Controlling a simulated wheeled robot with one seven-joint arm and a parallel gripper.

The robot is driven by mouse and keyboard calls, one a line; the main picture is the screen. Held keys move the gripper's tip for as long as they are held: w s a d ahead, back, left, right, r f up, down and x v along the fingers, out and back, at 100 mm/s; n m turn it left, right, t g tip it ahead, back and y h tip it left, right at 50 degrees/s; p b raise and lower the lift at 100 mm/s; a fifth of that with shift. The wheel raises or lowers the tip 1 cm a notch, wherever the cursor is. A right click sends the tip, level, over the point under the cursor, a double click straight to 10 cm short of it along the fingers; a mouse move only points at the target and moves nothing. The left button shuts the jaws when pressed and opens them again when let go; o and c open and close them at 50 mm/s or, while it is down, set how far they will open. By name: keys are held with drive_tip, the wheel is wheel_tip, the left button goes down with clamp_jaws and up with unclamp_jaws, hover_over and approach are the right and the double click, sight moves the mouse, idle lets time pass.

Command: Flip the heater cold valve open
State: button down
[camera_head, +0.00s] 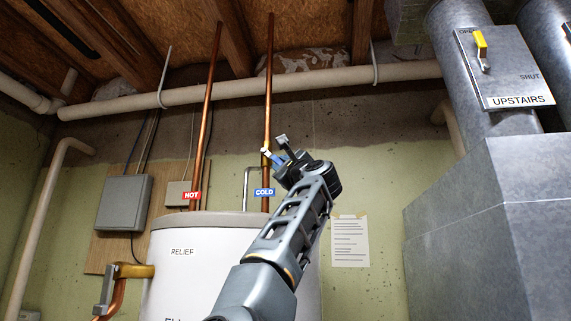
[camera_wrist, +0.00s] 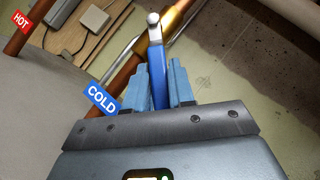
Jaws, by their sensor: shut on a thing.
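The cold pipe (camera_head: 267,90) is copper and rises from the heater behind a blue COLD tag (camera_head: 264,192). The tag also shows in the wrist view (camera_wrist: 102,99). The valve's brass body (camera_wrist: 176,18) sits on this pipe, with a pale pivot (camera_wrist: 153,19) at the top of its blue lever (camera_wrist: 156,62). The lever lies at an angle to the pipe in the wrist view. My gripper (camera_wrist: 160,80) is shut on the lever, with one light-blue finger on each side. In the head view my gripper (camera_head: 274,150) reaches the valve above the tag; the fingers partly hide it.
The white water heater (camera_head: 190,245) stands below, with a relief valve (camera_head: 133,271) at left. The hot pipe (camera_head: 207,100), tagged HOT (camera_head: 191,195), runs left of the cold one. A metal duct (camera_head: 490,210) fills the right. A paper sheet (camera_head: 350,241) hangs on the wall.

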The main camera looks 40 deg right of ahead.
drive_tip(key=shift+w+a+f+m+g+h+b, duration=0.25)
drive_tip(key=shift+w+a+f+m+h, duration=0.2)
drive_tip(key=shift+m+h, duration=1.35)
drive_tip(key=shift+w+a+f+m+g+h+b, duration=0.2)
drive_tip(key=shift+w+a+f+m+g+h, duration=0.25)
drive_tip(key=shift+m+h, duration=1.3)
drive_tip(key=shift+w+a+f+m+g+h+b, duration=0.25)
drive_tip(key=shift+w+m+h, duration=0.3)
drive_tip(key=shift+m+h, duration=1.2)
drive_tip(key=shift+m+y, duration=0.4)
drive_tip(key=shift+m, duration=0.2)
drive_tip(key=c, duration=1)
unclamp_jaws()
drive_tip(key=shift+c, duration=0.2)
